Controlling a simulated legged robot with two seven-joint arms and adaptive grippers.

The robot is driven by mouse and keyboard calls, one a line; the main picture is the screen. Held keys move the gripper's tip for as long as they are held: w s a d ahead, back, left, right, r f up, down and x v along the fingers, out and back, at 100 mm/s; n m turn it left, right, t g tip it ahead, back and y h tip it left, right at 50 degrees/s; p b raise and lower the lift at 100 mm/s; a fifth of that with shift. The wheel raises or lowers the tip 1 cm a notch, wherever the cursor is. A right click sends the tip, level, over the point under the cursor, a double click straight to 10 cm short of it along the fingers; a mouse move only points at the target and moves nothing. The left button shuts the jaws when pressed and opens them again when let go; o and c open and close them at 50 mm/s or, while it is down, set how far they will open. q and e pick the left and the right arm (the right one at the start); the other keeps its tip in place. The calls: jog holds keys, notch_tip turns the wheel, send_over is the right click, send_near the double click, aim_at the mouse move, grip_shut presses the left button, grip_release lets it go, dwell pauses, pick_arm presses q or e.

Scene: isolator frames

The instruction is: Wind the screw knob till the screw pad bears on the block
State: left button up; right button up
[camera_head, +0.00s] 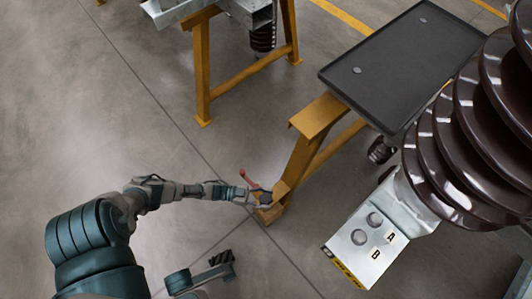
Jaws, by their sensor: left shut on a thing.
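My left gripper (262,197) reaches in from the left to the lower end of a yellow trestle leg. It is shut at the place of the screw knob, which is too small and covered to make out. A small red part (249,179) sticks up just left of the fingers. A dark gripper-like end (222,258), perhaps my right gripper, is low in the picture, apart from the block.
The yellow trestle (300,150) stands beside a black-topped cart (400,60). A large brown ribbed insulator (470,140) and a white box marked A and B (368,240) are at right. Another yellow trestle (203,70) stands behind. The floor at left is clear.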

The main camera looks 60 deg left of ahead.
pick_arm(q)
jog(key=shift+f, duration=0.1)
jog(key=o, duration=1.2)
jog(key=shift+c, duration=0.2)
jog(key=shift+s+a, duration=0.1)
jog(key=v, duration=1.2)
